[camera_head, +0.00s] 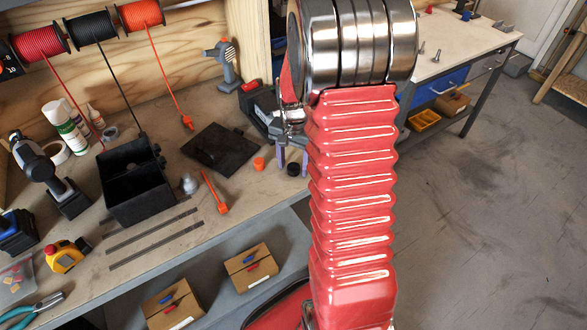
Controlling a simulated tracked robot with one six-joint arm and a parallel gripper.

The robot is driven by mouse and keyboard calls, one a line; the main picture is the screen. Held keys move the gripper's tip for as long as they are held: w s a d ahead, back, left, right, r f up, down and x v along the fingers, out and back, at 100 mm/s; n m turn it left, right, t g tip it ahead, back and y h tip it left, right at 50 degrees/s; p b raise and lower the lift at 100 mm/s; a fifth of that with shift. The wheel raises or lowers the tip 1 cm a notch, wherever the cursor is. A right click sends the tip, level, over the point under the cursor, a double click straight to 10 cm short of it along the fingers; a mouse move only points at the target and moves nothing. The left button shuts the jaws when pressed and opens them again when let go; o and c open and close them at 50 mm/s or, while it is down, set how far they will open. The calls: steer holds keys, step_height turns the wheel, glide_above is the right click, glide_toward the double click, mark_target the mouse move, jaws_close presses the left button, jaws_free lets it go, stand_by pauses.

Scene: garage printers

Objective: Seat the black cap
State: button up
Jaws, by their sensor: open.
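The black cap (293,169), a small dark round piece, sits on the workbench just left of my red arm. My gripper (292,160) hangs over the bench there, partly hidden by the arm. Its two purple-grey fingers point down and are apart, one on each side of the cap as seen from here. I cannot tell whether they are around the cap or only above or behind it. Nothing is clearly held. An orange cap (259,164) sits just left of the black cap.
A flat black plate (219,147) lies left of the caps. An open black box (137,190), a small silvery piece (189,184) and an orange tool (214,194) are farther left. Cardboard boxes (250,268) stand on the lower shelf. The floor at right is clear.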

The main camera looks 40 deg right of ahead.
mark_target(293, 167)
steer(key=shift+c, duration=0.4)
steer(key=c, duration=1)
steer(key=shift+r, duration=0.1)
step_height(293, 167, up, 10)
steer(key=shift+f, duration=0.1)
steer(key=shift+a, duration=0.1)
stand_by(0.5)
